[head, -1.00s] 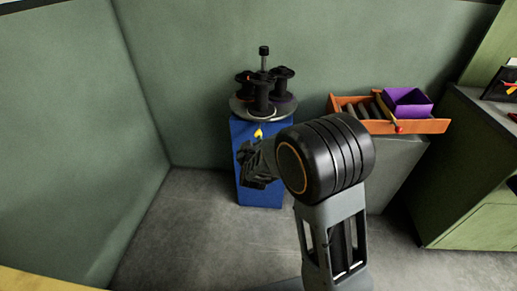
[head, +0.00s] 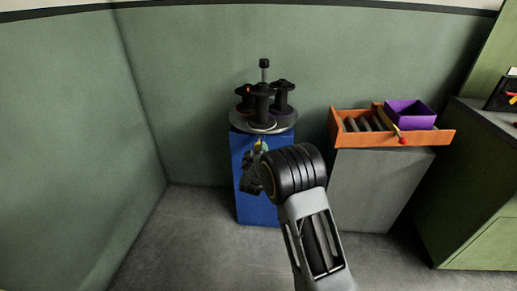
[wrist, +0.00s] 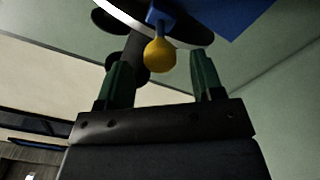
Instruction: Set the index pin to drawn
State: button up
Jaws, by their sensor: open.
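The index pin shows as a yellow ball-shaped knob (wrist: 160,55) on a short blue stem, below the rim of the round grey turntable (head: 285,124). The turntable sits on a blue pedestal (head: 262,205) and carries several black spools (head: 262,102). My gripper (wrist: 161,72) is open, with one green finger on each side of the knob in the wrist picture. The knob appears beyond or between the fingertips, and I see no finger touching it. In the head view my gripper is in front of the pedestal and largely hides the knob. I cannot tell whether the pin is in or drawn.
To the right, a grey cabinet (head: 375,185) bears an orange tray (head: 375,141) with dark rods, a red-tipped stick and a purple box (head: 410,116). A green cabinet (head: 475,190) stands at the far right. The floor left of the pedestal is clear.

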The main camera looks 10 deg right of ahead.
aim_at(258, 146)
jog(key=shift+x, duration=1.5)
grip_shut()
